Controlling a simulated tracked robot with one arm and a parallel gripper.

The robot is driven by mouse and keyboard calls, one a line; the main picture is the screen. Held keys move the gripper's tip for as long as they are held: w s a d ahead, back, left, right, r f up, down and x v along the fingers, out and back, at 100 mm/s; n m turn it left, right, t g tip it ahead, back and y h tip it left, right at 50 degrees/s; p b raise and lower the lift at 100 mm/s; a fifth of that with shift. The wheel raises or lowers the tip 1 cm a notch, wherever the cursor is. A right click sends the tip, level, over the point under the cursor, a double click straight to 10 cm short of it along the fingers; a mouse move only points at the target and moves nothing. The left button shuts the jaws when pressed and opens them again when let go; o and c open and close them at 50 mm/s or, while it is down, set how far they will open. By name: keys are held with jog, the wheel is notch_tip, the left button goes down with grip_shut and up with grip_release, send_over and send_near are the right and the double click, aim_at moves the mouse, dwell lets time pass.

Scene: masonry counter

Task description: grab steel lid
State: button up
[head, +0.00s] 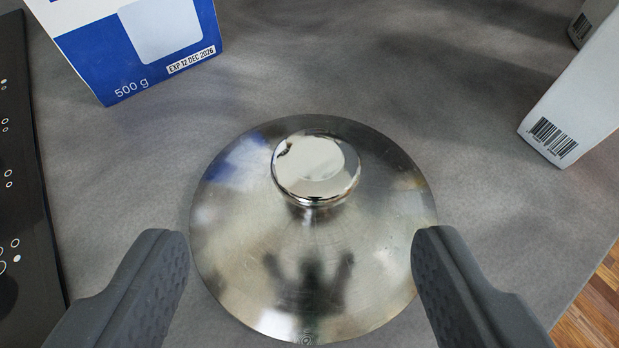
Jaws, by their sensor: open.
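The steel lid (230,240) lies flat on the grey counter, round and shiny, with a polished knob (316,167) standing up from it. My gripper (300,245) is open, with one dark grey finger at the lid's left edge and the other at its right edge in the picture. The fingers appear above the near half of the lid, and the knob is farther off, beyond the fingertips. The lid reflects the dark shape of my gripper. I cannot tell how high the fingers are above the counter.
A blue and white 500 g box (150,45) stands behind the lid at upper left. A white carton with a barcode (580,95) stands at right, another behind it. A black cooktop panel (25,190) lies at left. The counter (420,90) is bare between the boxes; its edge is at lower right.

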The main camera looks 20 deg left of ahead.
aim_at(316, 154)
jog(key=x, duration=0.4)
jog(key=shift+w+a+f, duration=0.1)
jog(key=shift+w+f, duration=0.05)
jog(key=shift+w, duration=0.1)
jog(key=shift+d+x, duration=0.2)
jog(key=shift+x, duration=1.1)
jog(key=shift+d+x, duration=0.15)
jog(key=shift+x, duration=1.2)
jog(key=shift+w, duration=0.15)
jog(key=c, duration=1.1)
